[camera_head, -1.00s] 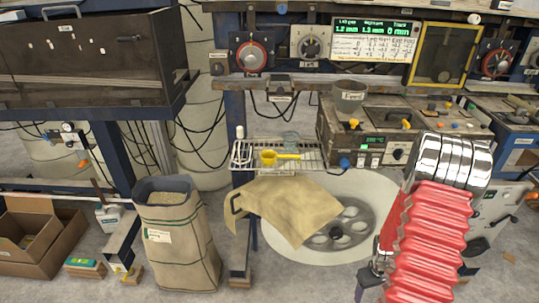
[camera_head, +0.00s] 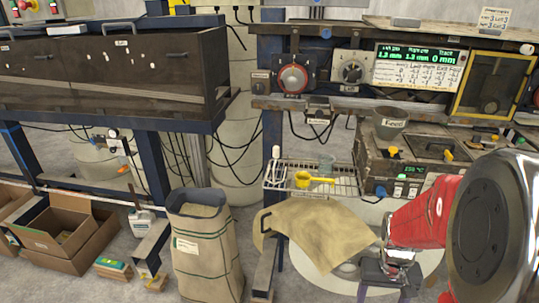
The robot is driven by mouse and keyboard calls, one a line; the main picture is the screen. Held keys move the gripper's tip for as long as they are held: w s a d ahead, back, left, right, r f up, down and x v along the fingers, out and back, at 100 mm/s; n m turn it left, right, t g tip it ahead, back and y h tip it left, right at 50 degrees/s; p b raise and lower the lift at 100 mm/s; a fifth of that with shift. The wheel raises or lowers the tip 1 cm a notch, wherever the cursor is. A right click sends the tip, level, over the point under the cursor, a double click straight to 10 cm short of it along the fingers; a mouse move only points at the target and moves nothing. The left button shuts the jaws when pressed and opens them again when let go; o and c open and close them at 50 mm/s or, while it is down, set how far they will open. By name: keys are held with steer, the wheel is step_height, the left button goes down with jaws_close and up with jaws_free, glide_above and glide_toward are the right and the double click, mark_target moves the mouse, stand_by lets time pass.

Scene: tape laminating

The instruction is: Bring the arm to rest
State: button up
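My red arm (camera_head: 425,215) with chrome joints reaches in from the right edge, and a large dark round joint cap fills the lower right. At its lower end my gripper (camera_head: 385,292) hangs at the bottom edge of the picture, in front of the pale round base on the floor. Two dark fingers stand apart with a gap between them, and nothing shows held. Their tips are at or below the picture's edge.
A wire rack (camera_head: 335,178) holds a yellow scoop (camera_head: 304,180) and a clear cup. A tan cloth (camera_head: 318,235) hangs below it. A filled sack (camera_head: 205,250) and cardboard boxes (camera_head: 95,245) stand left on the floor. A control bench (camera_head: 437,145) stands behind my arm.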

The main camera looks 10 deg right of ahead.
steer(key=s+a+r+n+t, duration=0.1)
steer(key=s+a+r+t, duration=0.1)
steer(key=a+r, duration=0.6)
steer(key=s+a+r+n+t, duration=0.2)
steer(key=a+r+t, duration=0.2)
steer(key=a+r, duration=0.5)
step_height(320, 180, up, 4)
steer(key=shift+a+n, duration=0.2)
steer(key=shift+n, duration=0.1)
